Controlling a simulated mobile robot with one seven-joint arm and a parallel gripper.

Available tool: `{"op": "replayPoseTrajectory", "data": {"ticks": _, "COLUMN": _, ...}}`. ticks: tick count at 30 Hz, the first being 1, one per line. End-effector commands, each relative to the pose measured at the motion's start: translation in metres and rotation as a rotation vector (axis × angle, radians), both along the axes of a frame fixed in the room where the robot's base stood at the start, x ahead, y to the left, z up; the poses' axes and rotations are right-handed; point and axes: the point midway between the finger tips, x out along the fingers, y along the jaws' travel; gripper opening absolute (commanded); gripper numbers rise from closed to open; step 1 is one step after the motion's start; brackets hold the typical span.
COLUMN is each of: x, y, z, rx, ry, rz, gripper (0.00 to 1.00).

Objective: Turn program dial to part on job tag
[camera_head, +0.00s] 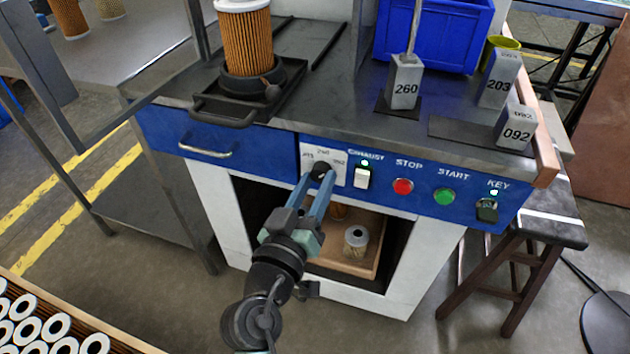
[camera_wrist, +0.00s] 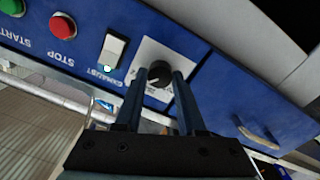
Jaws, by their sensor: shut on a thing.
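The black program dial (camera_head: 320,171) sits on a white label plate (camera_head: 337,158) on the blue front panel. Small numbers are printed around it, too small to read surely. My gripper (camera_head: 321,178) reaches up to the panel with its blue fingers shut on the dial. In the wrist view the dial (camera_wrist: 160,72) shows between the two fingertips, and its white plate (camera_wrist: 154,55) is partly hidden by them. Its pointer direction is not clear. No job tag can be made out surely in either view.
An exhaust switch (camera_head: 362,177), a red stop button (camera_head: 403,186), a green start button (camera_head: 444,196) and a key switch (camera_head: 487,210) are to the right. Blocks marked 260 (camera_head: 405,88), 203 (camera_head: 497,86) and 092 (camera_head: 517,134) stand above. An orange filter (camera_head: 246,45) stands at the left.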

Motion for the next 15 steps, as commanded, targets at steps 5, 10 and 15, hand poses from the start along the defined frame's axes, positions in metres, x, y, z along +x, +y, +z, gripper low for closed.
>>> {"op": "replayPoseTrajectory", "data": {"ticks": 5, "x": -0.0005, "y": -0.0002, "z": 0.0006, "rx": -0.163, "ry": 0.055, "rz": 0.0, "gripper": 0.0}}
{"op": "replayPoseTrajectory", "data": {"ticks": 10, "x": -0.0005, "y": -0.0004, "z": 0.0005, "rx": -0.312, "ry": 0.104, "rz": 0.0, "gripper": 0.0}}
{"op": "replayPoseTrajectory", "data": {"ticks": 15, "x": -0.0006, "y": -0.0004, "z": 0.0007, "rx": -0.443, "ry": 0.146, "rz": 0.001, "gripper": 0.0}}
